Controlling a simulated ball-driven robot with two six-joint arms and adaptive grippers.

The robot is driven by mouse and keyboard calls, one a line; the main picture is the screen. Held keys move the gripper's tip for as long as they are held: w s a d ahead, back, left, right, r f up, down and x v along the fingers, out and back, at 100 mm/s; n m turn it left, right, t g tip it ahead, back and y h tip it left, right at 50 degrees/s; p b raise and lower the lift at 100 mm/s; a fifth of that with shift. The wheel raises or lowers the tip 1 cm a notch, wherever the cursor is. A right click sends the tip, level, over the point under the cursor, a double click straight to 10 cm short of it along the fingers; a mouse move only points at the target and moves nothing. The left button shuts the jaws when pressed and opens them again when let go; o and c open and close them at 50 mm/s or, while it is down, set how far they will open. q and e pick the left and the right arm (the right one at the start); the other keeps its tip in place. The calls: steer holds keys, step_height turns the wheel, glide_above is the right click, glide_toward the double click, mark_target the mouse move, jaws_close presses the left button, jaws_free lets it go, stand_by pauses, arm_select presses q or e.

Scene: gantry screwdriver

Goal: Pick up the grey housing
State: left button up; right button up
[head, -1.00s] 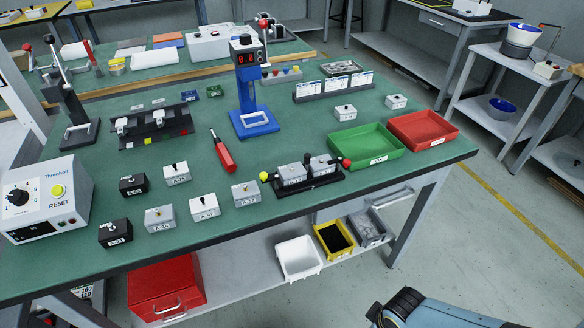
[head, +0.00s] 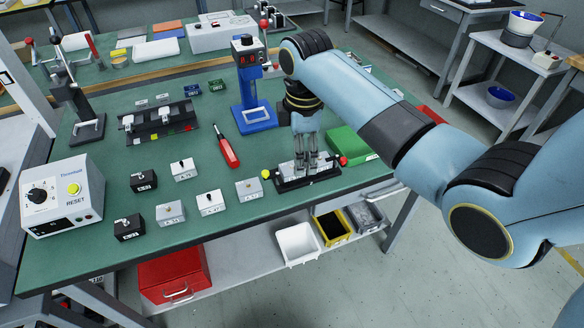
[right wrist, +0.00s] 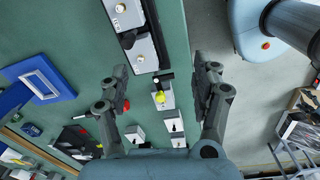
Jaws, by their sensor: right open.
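Several grey housings with small knobs stand on the green table: one at the back (head: 183,171) and three in a front row, at left (head: 170,213), middle (head: 210,203) and right (head: 248,190). Two more seem to sit in the black fixture (head: 282,187), mostly behind my fingers in the head view. My right gripper (head: 306,165) points down over that fixture, open. In the right wrist view its fingers (right wrist: 163,78) are spread wide with nothing between the tips. A grey housing (right wrist: 164,100) and the fixture's yellow knob (right wrist: 160,97) show below. My left gripper is not in view.
Two black housings (head: 143,181) stand at left. A red screwdriver (head: 227,150) lies behind the grey ones, near a blue press stand (head: 254,119). A green tray (head: 350,143) is right of the fixture, partly behind my arm. The table's front edge is close.

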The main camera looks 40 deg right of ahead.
mark_target(292, 166)
steer(key=w+r+n, duration=0.2)
steer(key=w+r, duration=0.1)
steer(key=w, duration=0.1)
steer(key=shift+g, duration=0.3)
step_height(292, 166, down, 10)
steer(key=shift+s+f+b, duration=0.1)
steer(key=shift+s+b, duration=0.05)
steer(key=shift+b, duration=0.4)
steer(key=shift+d, duration=0.1)
steer(key=c, duration=1.2)
